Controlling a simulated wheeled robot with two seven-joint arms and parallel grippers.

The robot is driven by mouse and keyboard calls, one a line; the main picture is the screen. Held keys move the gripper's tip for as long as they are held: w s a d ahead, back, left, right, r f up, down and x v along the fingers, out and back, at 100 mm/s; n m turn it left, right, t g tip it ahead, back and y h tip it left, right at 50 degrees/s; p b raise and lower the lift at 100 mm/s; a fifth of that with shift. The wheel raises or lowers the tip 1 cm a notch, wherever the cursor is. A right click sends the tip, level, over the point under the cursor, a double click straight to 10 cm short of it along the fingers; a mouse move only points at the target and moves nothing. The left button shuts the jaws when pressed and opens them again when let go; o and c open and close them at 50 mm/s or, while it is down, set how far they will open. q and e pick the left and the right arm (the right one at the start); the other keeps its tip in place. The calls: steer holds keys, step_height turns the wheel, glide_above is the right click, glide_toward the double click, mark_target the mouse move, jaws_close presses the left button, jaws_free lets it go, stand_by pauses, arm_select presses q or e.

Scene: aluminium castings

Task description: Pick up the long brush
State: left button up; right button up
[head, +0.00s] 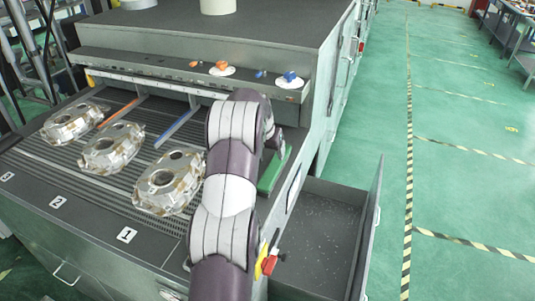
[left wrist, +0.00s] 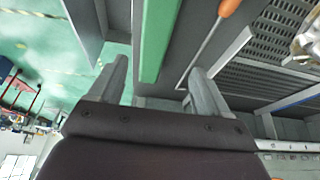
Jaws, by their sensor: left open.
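My left arm crosses the middle of the head view, and its gripper is mostly hidden there behind the arm's end. In the left wrist view my left gripper (left wrist: 160,82) is open, with nothing between its two fingertips. A long green bar (left wrist: 158,38) lies ahead of the gap between the fingers. It also shows in the head view (head: 273,172), just right of my arm. A thin metal rod with an orange handle (left wrist: 229,7) lies beside it. I see no bristles, so I cannot tell which is the long brush. My right gripper is not in view.
Several metal castings (head: 167,180) lie on the slotted bench (head: 75,180) with number labels. A ledge (head: 170,66) with orange and blue knobs runs behind. An open grey drawer (head: 318,225) stands at the right.

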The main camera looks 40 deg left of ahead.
mark_target(274, 165)
arm_select(q)
steer(key=x, duration=0.2)
steer(key=p+x, duration=0.1)
steer(key=x, duration=0.1)
steer(key=d+p+x, duration=0.1)
steer(key=x, duration=0.1)
steer(key=shift+w, duration=0.35)
steer(key=p+x, duration=0.3)
steer(key=x, duration=0.1)
steer(key=shift+s+a+f+p, duration=0.1)
steer(key=shift+a+f+p, duration=0.15)
steer(key=shift+p, duration=0.15)
steer(key=shift+f, duration=0.25)
steer(key=shift+w+d+f, duration=0.1)
steer(key=shift+w, duration=0.1)
steer(key=c, duration=1.1)
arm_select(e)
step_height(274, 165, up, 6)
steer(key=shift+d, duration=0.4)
